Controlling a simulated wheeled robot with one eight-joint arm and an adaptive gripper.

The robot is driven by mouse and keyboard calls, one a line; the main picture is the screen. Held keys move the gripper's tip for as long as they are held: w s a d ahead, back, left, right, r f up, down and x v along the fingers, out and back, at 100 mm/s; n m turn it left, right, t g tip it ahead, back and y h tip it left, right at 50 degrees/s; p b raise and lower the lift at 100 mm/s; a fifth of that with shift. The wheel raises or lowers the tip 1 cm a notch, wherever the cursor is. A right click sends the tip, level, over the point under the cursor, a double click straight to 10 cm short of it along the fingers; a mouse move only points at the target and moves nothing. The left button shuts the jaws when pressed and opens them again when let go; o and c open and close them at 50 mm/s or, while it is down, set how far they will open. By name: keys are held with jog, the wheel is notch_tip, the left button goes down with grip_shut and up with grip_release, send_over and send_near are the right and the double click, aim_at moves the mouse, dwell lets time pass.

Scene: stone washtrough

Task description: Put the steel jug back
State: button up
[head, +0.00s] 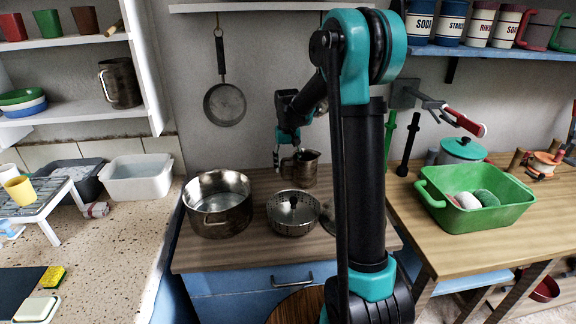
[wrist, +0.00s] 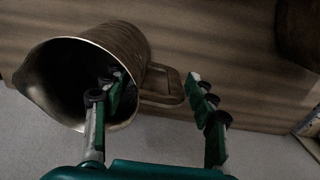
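In the wrist view my gripper (wrist: 155,80) is open. One finger overlaps the jug's mouth and the other is to the right of the handle. The handle lies between them, not clamped. I cannot tell whether either finger touches the jug.
A similar steel jug (head: 121,83) stands on the left wall shelf (head: 75,113). A green basin (head: 478,208) is on the right table.

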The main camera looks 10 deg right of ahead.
notch_tip(320, 180, up, 12)
jog(key=shift+r, duration=0.15)
dwell(0.7)
